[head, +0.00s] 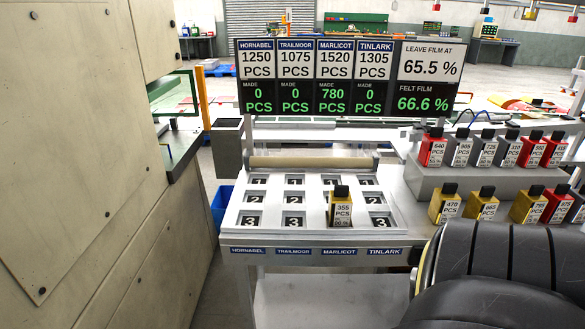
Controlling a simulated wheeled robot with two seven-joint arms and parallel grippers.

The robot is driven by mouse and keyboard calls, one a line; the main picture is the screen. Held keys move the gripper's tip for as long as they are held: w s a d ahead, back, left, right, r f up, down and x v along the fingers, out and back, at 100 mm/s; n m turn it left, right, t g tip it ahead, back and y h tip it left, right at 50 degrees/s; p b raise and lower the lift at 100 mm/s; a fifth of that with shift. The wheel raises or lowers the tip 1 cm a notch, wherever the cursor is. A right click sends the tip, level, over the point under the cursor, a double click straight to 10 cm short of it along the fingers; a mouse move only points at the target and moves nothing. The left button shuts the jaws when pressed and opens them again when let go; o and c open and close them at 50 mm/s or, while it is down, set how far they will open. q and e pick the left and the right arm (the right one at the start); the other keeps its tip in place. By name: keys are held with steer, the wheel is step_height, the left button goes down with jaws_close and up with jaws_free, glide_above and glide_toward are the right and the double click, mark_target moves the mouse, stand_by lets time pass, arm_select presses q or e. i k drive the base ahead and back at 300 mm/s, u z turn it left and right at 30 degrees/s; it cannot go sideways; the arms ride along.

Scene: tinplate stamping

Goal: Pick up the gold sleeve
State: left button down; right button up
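A gold sleeve (341,207) with a black cap and a white label reading 355 PCS stands upright in the white tray (232,222), in the front row of the MARLICOT column. More gold sleeves stand on the lower right shelf: one labelled about 470 (444,204), one about 685 (481,204) and one about 795 (527,204). Which one the task means cannot be told from the picture alone. Neither of my grippers is in view. A large black part of my arm fills the bottom right corner and may hide part of the bench.
Red and grey sleeves (461,148) line the upper step (470,180); a red one (559,205) stands below. A roller (313,162) lies behind the tray. A sign board (347,77) stands behind. A beige cabinet (85,150) borders the left. Other tray slots look empty.

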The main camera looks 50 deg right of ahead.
mark_target(340, 206)
steer(key=z, duration=0.45)
steer(key=i, duration=1.05)
steer(key=z, duration=0.95)
